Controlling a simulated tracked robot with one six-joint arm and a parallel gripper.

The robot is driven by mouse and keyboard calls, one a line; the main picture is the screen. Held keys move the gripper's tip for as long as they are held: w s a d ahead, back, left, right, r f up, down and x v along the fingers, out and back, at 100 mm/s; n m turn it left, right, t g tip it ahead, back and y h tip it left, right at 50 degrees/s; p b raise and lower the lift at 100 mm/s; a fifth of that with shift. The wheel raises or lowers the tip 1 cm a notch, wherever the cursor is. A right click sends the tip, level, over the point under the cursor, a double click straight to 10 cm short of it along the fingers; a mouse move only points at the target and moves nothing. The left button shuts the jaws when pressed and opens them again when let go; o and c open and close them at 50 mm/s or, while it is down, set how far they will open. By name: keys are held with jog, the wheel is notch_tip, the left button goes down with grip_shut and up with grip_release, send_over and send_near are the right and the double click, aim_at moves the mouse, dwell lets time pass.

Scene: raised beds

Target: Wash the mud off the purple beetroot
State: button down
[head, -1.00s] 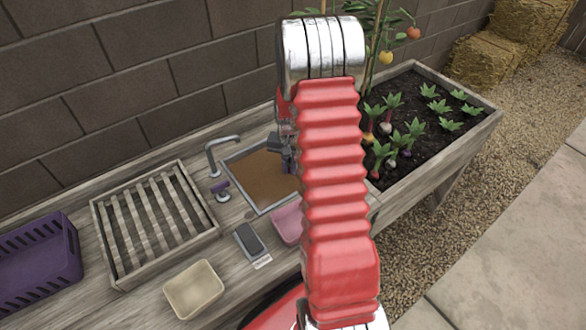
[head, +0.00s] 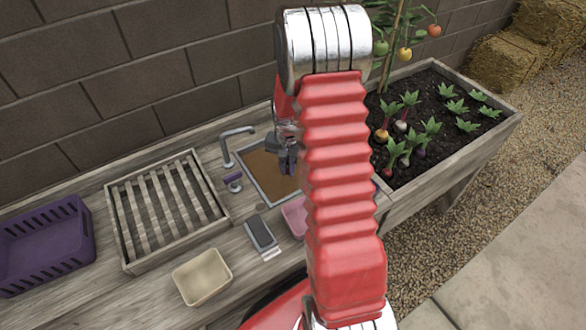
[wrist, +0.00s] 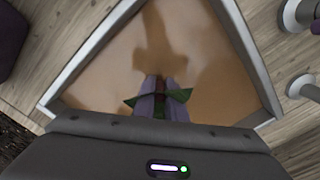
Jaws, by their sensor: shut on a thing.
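My gripper (head: 288,160) hangs over the basin (head: 244,166) of brown water, partly behind my red arm. In the wrist view the gripper (wrist: 161,112) is shut on a leafy green top (wrist: 178,95), with leaf tips sticking out on both sides of the fingers.
A slatted wooden rack (head: 128,222) stands left of the basin, and a purple crate (head: 40,245) lies beyond it. A cream tray (head: 202,277), a dark grey block (head: 260,233) and a pink tray (head: 294,218) are in front. A planted bed (head: 440,148) is at right.

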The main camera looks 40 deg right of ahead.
jog(key=a, duration=0.3)
jog(key=shift+w+a, duration=0.1)
dwell(0.3)
jog(key=shift+d, duration=2.55)
notch_tip(320, 180, up, 17)
dwell(0.8)
jog(key=shift+s, duration=0.3)
dwell(0.5)
